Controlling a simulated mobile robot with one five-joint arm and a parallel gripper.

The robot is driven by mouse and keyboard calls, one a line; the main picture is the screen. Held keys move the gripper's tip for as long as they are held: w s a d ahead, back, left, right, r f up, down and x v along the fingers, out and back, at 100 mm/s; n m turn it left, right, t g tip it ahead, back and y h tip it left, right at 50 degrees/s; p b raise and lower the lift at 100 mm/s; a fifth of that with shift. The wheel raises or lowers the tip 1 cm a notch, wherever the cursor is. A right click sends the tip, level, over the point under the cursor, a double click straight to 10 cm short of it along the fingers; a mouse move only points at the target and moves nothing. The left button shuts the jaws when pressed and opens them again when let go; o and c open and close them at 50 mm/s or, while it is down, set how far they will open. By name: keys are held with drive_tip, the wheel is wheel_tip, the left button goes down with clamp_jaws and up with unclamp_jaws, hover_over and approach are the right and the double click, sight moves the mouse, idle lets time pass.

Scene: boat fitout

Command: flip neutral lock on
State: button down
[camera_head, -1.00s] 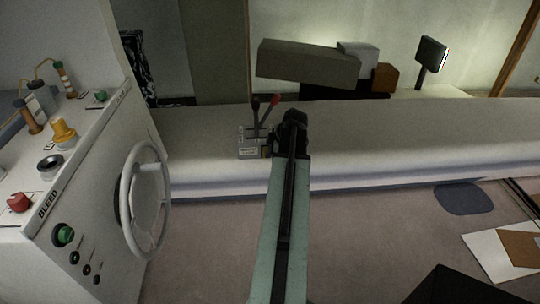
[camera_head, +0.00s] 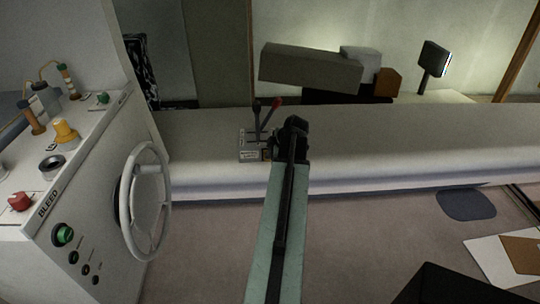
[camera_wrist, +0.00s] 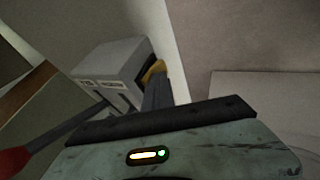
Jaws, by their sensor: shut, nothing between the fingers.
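The lever control box (camera_head: 250,153) is a small grey unit on the white ledge, with two levers standing up from it. One lever has a dark knob (camera_head: 256,106) and the other a red knob (camera_head: 276,103). In the wrist view the box (camera_wrist: 112,66) shows slots and small labels, and the red knob (camera_wrist: 12,162) is at lower left. A small yellow part (camera_wrist: 154,70), which may be the neutral lock, is on the box's side. My gripper (camera_wrist: 156,88) is shut and empty, its tips right by the yellow part; contact is unclear.
A white console with a steering wheel (camera_head: 145,203) and several knobs stands at the left. The white ledge (camera_head: 420,145) is clear to the right of my arm. Grey and brown boxes (camera_head: 310,68) and a small screen (camera_head: 434,58) are behind it.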

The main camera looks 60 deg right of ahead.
drive_tip(key=shift+d+r, duration=0.15)
drive_tip(key=shift+d, duration=0.05)
drive_tip(key=shift+a, duration=0.1)
drive_tip(key=a+p+v, duration=0.1)
drive_tip(key=p+v, duration=0.9)
drive_tip(key=v, duration=0.3)
drive_tip(key=shift+w+a, duration=0.15)
drive_tip(key=shift+a, duration=0.2)
